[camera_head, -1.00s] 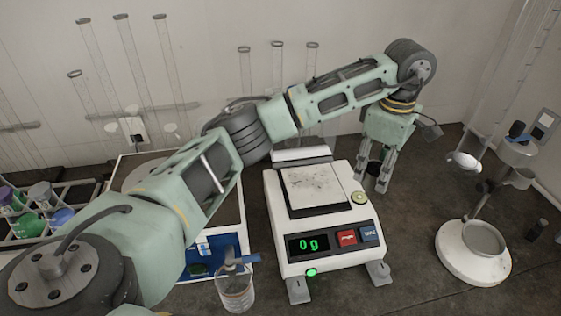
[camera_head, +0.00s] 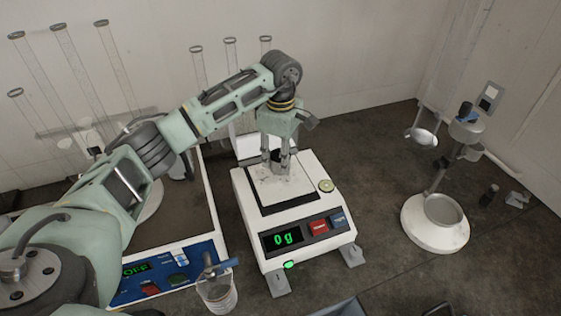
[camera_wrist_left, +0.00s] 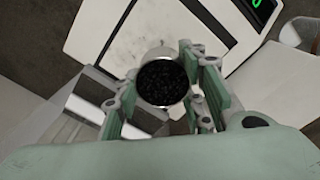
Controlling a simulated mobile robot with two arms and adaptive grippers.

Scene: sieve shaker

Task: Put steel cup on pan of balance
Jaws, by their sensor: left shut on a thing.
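The steel cup (camera_wrist_left: 163,82) is a small round metal cup with dark granules inside, seen from above in the left wrist view. My left gripper (camera_head: 277,168) is shut on it, one finger on each side. In the head view the gripper points down over the pan (camera_head: 302,188) of the balance (camera_head: 250,222), and the cup (camera_head: 283,157) is mostly hidden between the fingers. The square pan also shows behind the cup in the wrist view (camera_wrist_left: 130,42). The display (camera_head: 283,239) reads 0 g. I cannot see whether the cup touches the pan. My right gripper is not visible.
A larger device with a blue panel (camera_head: 160,278) stands left of the balance, with a clear beaker (camera_head: 217,291) in front. A white-based stand (camera_head: 436,224) is at the right. Glass tubes (camera_head: 120,65) stand along the back.

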